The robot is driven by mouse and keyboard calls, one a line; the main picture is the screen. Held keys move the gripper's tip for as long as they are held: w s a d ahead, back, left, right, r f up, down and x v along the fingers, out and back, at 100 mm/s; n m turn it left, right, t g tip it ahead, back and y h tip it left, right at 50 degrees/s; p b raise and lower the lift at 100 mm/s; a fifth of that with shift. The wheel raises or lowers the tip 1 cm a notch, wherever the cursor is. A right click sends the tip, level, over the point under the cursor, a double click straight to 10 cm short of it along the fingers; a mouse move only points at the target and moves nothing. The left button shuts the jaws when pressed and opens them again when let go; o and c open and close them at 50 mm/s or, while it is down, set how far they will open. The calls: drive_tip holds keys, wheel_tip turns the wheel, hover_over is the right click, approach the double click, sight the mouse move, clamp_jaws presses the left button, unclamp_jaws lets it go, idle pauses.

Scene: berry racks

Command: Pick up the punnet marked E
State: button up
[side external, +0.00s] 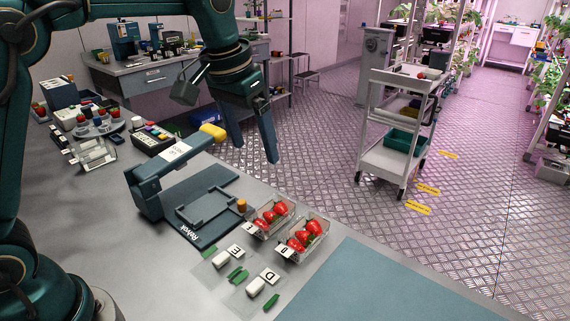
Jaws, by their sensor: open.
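Two clear punnets of red strawberries stand side by side on the grey bench. The nearer punnet (318,241) has a front card that looks like D. The farther punnet (286,206) has a small white card (250,228) on its front, too small to read for certain. My gripper (254,152) is open and empty, pointing down above and behind the punnets, clear of both.
A dark press-like device (150,196) with a flat frame stands left of the punnets, with a small orange-brown cylinder (241,205) at its corner. Green pieces (237,274) lie in front. A blue-grey mat (390,290) at right is bare. A trolley (390,160) stands beyond.

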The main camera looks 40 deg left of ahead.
drive_tip(key=w+f+g, duration=0.2)
drive_tip(key=w+f, duration=0.2)
drive_tip(key=f, duration=0.3)
hover_over(271, 213)
drive_tip(key=shift+g, duration=0.4)
wheel_tip(271, 213, down, 5)
drive_tip(key=shift+f, duration=2.7)
drive_tip(key=c, duration=1.2)
drive_tip(key=shift+c, duration=0.2)
drive_tip(key=shift+r, duration=0.1)
